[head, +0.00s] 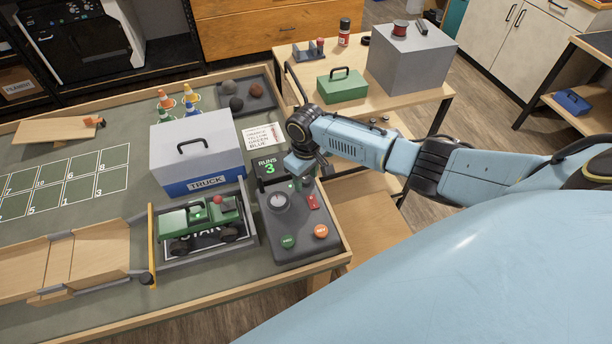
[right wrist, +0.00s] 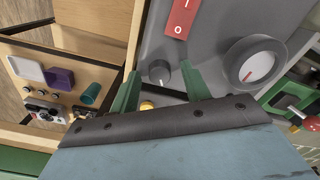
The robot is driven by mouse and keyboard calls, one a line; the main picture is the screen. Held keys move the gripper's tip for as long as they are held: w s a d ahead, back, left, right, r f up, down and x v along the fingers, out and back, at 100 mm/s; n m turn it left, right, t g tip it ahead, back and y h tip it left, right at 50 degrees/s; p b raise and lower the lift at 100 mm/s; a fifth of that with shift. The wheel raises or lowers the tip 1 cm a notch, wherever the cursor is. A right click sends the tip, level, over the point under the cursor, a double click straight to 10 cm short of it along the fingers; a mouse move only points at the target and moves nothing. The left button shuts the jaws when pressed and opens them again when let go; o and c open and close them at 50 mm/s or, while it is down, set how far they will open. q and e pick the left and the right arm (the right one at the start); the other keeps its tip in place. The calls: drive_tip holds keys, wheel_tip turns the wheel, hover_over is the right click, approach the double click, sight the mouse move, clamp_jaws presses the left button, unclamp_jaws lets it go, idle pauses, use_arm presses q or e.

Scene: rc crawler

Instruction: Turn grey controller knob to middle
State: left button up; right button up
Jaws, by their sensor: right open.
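The dark grey controller panel (head: 270,225) lies at the right end of the mat-topped table. Its small grey knob (right wrist: 159,72) shows in the right wrist view, with a faint light mark whose direction is hard to read. My right gripper (head: 302,178) is open over the panel's far part and hides the knob in the head view. In the right wrist view its two green fingers (right wrist: 160,78) are on either side of the knob; contact cannot be told. My left gripper is not in view.
Near the knob are a red switch (right wrist: 180,18) and a large round dial (right wrist: 253,63) with a red mark. A green button (head: 287,242) and an orange button (head: 321,231) are nearer. A "RUNS 3" display (head: 268,167) stands behind; a green truck (head: 200,222) is left.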

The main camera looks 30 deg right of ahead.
drive_tip(key=c, duration=1)
drive_tip(key=m+p, duration=0.2)
drive_tip(key=p, duration=0.1)
drive_tip(key=shift+r+m, duration=0.2)
drive_tip(key=shift+m, duration=0.1)
drive_tip(key=shift+f+m+p, duration=0.1)
drive_tip(key=shift+m+p, duration=1.2)
drive_tip(key=shift+m, duration=0.4)
drive_tip(key=o, duration=1)
